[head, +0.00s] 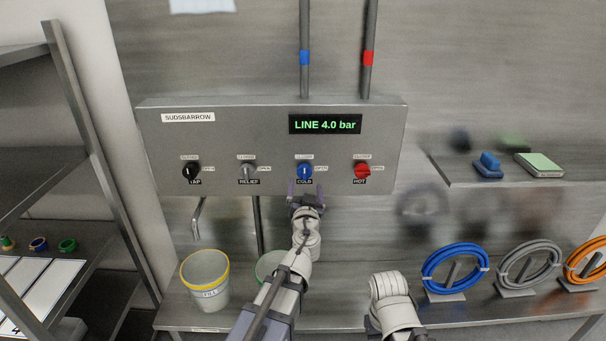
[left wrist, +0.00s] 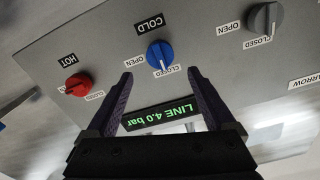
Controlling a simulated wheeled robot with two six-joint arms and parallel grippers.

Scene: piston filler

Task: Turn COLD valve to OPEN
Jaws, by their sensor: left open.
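The COLD valve (head: 304,171) is a blue knob on the grey panel, with CLOSED above it and OPEN to its right. Its white mark stands upright, toward CLOSED. My left gripper (head: 304,193) is just below and in front of it in the head view. In the left wrist view, the panel appears turned over; the blue COLD knob (left wrist: 160,54) lies ahead, between the lines of the two open fingers (left wrist: 160,76). The fingers appear apart from the knob, with nothing between them. My right arm shows at the lower middle, but its gripper does not.
The red HOT knob (head: 362,171) is to the right, the grey RELIEF knob (head: 249,172) and black TAP knob (head: 191,172) to the left. The display (head: 325,124) reads LINE 4.0 bar. A yellow-rimmed bucket (head: 206,285) and hose coils (head: 455,268) stand on the bench below.

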